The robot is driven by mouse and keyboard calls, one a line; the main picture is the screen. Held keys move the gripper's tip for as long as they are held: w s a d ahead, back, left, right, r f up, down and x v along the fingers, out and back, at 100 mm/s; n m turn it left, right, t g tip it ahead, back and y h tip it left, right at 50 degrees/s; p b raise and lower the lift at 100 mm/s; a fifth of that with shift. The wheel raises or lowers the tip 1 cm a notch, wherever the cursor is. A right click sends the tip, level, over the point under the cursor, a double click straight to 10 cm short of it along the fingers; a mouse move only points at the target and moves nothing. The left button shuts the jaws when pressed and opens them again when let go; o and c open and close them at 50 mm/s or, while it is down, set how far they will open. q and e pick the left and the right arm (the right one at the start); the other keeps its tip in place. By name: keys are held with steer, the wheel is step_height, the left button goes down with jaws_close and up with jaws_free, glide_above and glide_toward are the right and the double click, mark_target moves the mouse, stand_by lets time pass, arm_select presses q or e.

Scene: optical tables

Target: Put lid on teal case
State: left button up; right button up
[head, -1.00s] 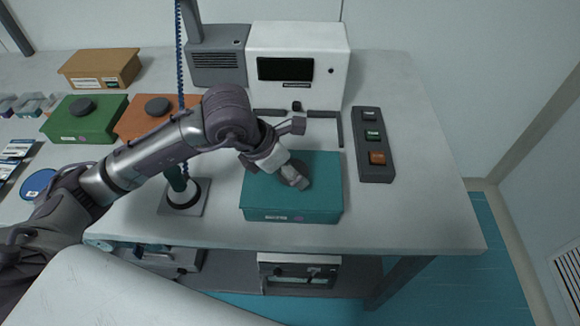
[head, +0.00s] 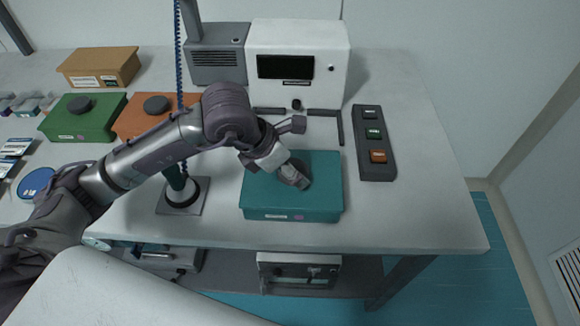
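The teal case (head: 290,213) stands near the front edge of the table. A flat teal lid (head: 322,172) lies on top of it, lined up with its sides, with no clear gap showing. My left gripper (head: 297,177) reaches in from the left and points down at the middle of the lid. Its fingers are at the lid's knob spot, where a dark shape shows beside them. The fingers hide most of this spot, so I cannot tell whether they close on a knob. My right gripper is out of view.
A green case (head: 85,125) and an orange case (head: 135,122) with dark knobs stand at the left. A white instrument (head: 298,85) is behind the teal case. A button panel (head: 374,150) lies to its right. A post (head: 181,192) stands to its left.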

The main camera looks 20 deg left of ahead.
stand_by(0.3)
arm_select(q)
steer(key=o, duration=1.4)
steer(key=shift+c, duration=0.2)
steer(key=v, duration=1.2)
